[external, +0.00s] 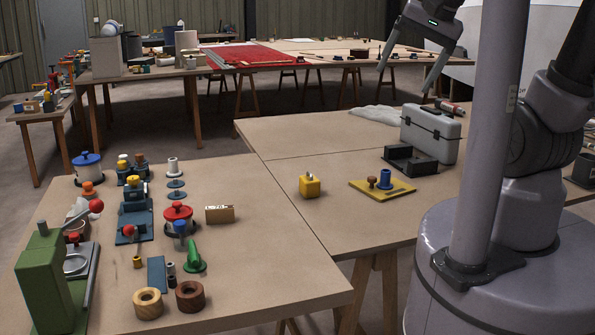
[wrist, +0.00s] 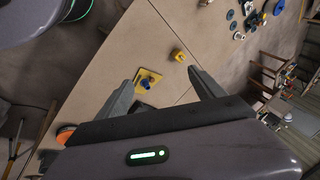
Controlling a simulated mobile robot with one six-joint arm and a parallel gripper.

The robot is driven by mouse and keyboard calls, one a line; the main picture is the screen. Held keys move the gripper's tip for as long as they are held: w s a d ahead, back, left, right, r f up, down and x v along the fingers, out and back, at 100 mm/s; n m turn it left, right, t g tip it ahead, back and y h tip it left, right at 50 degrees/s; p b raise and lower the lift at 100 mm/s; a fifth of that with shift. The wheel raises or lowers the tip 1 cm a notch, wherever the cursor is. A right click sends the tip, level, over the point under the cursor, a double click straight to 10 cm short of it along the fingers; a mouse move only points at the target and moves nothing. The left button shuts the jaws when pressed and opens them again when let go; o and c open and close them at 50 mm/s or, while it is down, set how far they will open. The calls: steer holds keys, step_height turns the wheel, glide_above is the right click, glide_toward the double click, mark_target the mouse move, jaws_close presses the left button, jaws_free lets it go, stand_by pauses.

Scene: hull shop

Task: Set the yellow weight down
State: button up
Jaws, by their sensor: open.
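The yellow weight (external: 310,187), a small block with a knob on top, stands upright on the wooden table, just right of the seam between the table tops. It also shows in the wrist view (wrist: 178,56), beyond my fingertips and near the seam. My gripper (external: 404,80) is open and empty, held high above the tables at the upper right, well apart from the weight. In the wrist view my gripper (wrist: 161,76) has its two fingers spread wide with nothing between them.
A yellow plate (external: 400,189) with a blue and a brown piece lies right of the weight. A dark tray (external: 410,162) and a grey case (external: 431,134) stand behind it. The left table holds several tools, a green press (external: 45,277) and wooden rings. Table around the weight is clear.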

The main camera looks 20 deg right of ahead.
steer(key=w+a+r+m+g, duration=0.1)
steer(key=w+m, duration=0.1)
steer(key=w, duration=0.6)
steer(key=m+g+p, duration=0.4)
steer(key=m, duration=0.5)
glide_above(309, 178)
steer(key=d, duration=0.2)
step_height(309, 178, down, 18)
steer(key=shift+h, duration=0.3)
steer(key=f+b, duration=0.1)
steer(key=f, duration=0.3)
steer(key=f+b, duration=0.2)
steer(key=f, duration=0.2)
steer(key=a+f+b, duration=0.1)
steer(key=f, duration=0.3)
steer(key=shift+a+f+b, duration=0.1)
steer(key=shift+f+b, duration=0.05)
steer(key=shift+b, duration=0.2)
steer(key=f+b, duration=0.1)
steer(key=f, duration=0.2)
steer(key=f+b, duration=0.1)
steer(key=f, duration=0.1)
steer(key=shift+w+a+f+b, duration=0.1)
steer(key=shift+a+f+b, duration=0.2)
steer(key=shift+b, duration=0.05)
steer(key=shift+r, duration=0.2)
steer(key=shift+c, duration=0.2)
jaws_close()
